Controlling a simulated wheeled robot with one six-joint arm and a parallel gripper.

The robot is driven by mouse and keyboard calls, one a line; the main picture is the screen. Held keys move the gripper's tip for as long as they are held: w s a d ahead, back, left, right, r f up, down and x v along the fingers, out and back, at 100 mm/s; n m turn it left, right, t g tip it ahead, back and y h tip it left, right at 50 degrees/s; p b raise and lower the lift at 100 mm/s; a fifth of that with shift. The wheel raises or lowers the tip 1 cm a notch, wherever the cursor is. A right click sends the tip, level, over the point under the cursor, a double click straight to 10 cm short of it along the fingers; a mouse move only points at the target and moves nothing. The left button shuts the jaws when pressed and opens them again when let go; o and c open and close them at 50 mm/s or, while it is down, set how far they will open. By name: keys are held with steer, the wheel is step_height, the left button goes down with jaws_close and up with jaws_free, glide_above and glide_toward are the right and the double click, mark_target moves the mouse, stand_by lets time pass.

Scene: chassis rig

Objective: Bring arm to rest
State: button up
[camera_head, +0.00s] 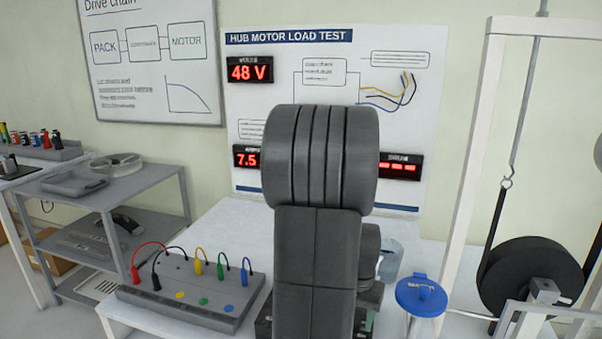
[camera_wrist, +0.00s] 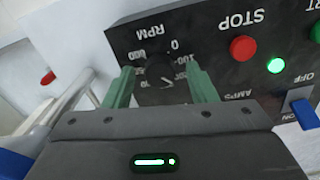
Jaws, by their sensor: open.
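My arm stands upright in the middle of the head view, its grey links covering what lies behind it. My gripper (camera_wrist: 162,88) shows in the wrist view with its two green fingers apart. A black control panel (camera_wrist: 222,75) fills much of that view, upside down. Its RPM dial (camera_wrist: 158,76) lies between the fingertips in the picture, and I cannot tell whether they touch it. A red STOP button (camera_wrist: 243,48), a lit green lamp (camera_wrist: 275,65) and a blue switch (camera_wrist: 303,114) sit to the right on the panel.
A terminal board (camera_head: 190,290) with coloured leads lies on the white bench to the left of my arm. A blue-lidded jar (camera_head: 421,296) stands to the right.

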steer(key=m, duration=0.3)
steer(key=shift+r, duration=1.2)
